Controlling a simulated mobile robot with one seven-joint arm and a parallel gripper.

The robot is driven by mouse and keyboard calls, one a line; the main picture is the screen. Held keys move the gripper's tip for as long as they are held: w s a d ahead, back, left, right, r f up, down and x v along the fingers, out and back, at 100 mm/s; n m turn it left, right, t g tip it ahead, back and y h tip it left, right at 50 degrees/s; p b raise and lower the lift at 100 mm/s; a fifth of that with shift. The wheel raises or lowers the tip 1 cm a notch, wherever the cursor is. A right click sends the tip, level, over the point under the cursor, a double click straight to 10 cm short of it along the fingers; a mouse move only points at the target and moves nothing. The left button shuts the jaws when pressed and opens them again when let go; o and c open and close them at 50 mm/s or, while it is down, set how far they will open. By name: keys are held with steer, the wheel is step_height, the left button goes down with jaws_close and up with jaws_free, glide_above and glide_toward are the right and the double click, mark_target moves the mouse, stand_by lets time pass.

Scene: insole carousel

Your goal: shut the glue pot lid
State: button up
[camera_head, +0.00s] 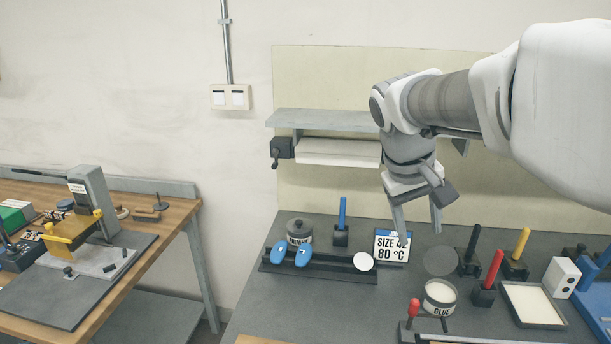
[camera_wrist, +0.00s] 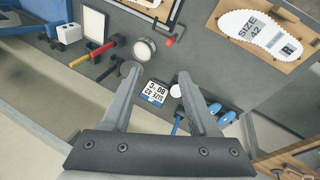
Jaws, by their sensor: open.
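The glue pot (camera_head: 440,310) is a small round pot labelled GLUE with a pale fill showing, so it stands open on the grey bench. Its dark grey round lid (camera_head: 440,261) is raised at the pot's back edge. In the wrist view the open pot (camera_wrist: 144,48) is beyond my left finger, and the lid (camera_wrist: 128,68) is partly hidden by that fingertip. My gripper (camera_head: 420,234) is open and empty, pointing down above and behind the lid. Whether a finger touches the lid I cannot tell.
Red (camera_head: 493,270), black and yellow (camera_head: 521,244) handled tools stand in holders right of the pot. A white tray (camera_head: 534,304) is at the right. A SIZE 42 sign (camera_head: 391,246) stands left of the lid, near a rack with blue insoles (camera_head: 303,254). A shelf (camera_head: 335,120) is behind.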

steer(key=w+d+f+g+h+b, duration=0.35)
steer(key=w+d+f, duration=0.25)
steer(key=w, duration=0.4)
steer(key=g+h+b, duration=0.2)
steer(key=h+b, duration=0.3)
steer(key=h, duration=0.2)
glide_toward(450, 251)
steer(key=w+a+r, duration=0.1)
steer(key=a+r, duration=0.1)
steer(key=a, duration=0.2)
step_height(450, 251, down, 7)
steer(key=w+a+h+b, duration=0.2)
steer(key=w+h, duration=0.1)
steer(key=shift+m+g, duration=0.3)
steer(key=shift+g, duration=0.05)
steer(key=x, duration=1.1)
steer(key=p+x, duration=0.1)
steer(key=x, duration=0.5)
steer(key=shift+s+d+r, duration=0.1)
steer(key=shift+d+r, duration=0.15)
steer(key=shift+d, duration=0.05)
jaws_close()
